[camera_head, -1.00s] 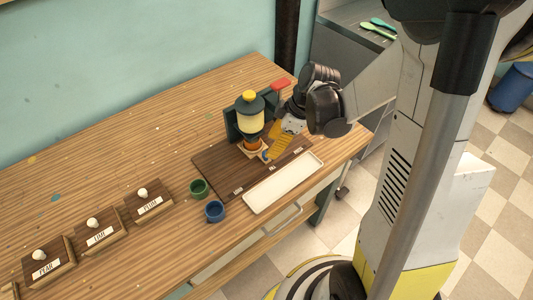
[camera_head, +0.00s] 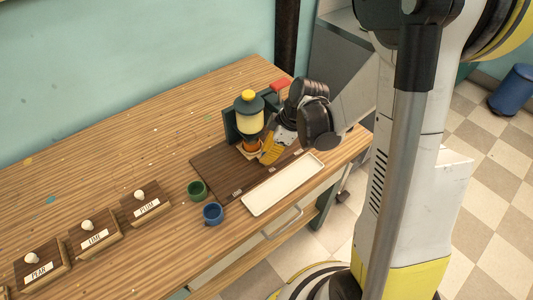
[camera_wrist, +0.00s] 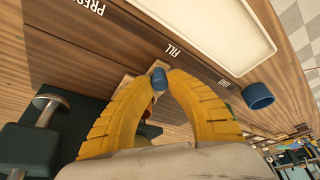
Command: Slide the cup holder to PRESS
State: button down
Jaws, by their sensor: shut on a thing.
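The cup holder (camera_wrist: 130,82) is a light wooden slider with a blue knob (camera_wrist: 158,78). It sits on the dark brown board (camera_head: 213,168), under the dispenser, with the knob opposite the FILL label (camera_wrist: 172,50). The PRESS label (camera_wrist: 84,6) lies to its left in the wrist view. An orange cup (camera_head: 250,142) shows beneath the dispenser. My gripper (camera_head: 264,157) has yellow fingers; in the wrist view its tips (camera_wrist: 158,77) are shut around the blue knob. My fingers hide most of the holder.
The dispenser (camera_head: 248,116) has a cream tank, a yellow top and a red handle (camera_head: 280,84). A white tray (camera_head: 283,184) lies in front of the board. A green cup (camera_head: 197,190) and a blue cup (camera_head: 213,213) stand left. Labelled wooden blocks (camera_head: 146,207) are farther left.

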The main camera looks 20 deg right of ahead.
jog(key=w+d, duration=0.1)
jog(key=d, duration=0.2)
jog(key=w+d, duration=0.1)
jog(key=d, duration=0.3)
jog(key=w+d, duration=0.1)
jog(key=d, duration=0.2)
jog(key=shift+w+d+b, duration=0.25)
jog(key=shift+d+b, duration=0.05)
jog(key=shift+d, duration=0.05)
jog(key=c, duration=1.2)
grip_release()
jog(key=shift+d, duration=0.15)
jog(key=shift+c, duration=0.2)
jog(key=shift+r, duration=0.1)
jog(key=v, duration=1.1)
jog(key=shift+r, duration=0.35)
jog(key=shift+s+d, duration=0.1)
jog(key=shift+d, duration=0.05)
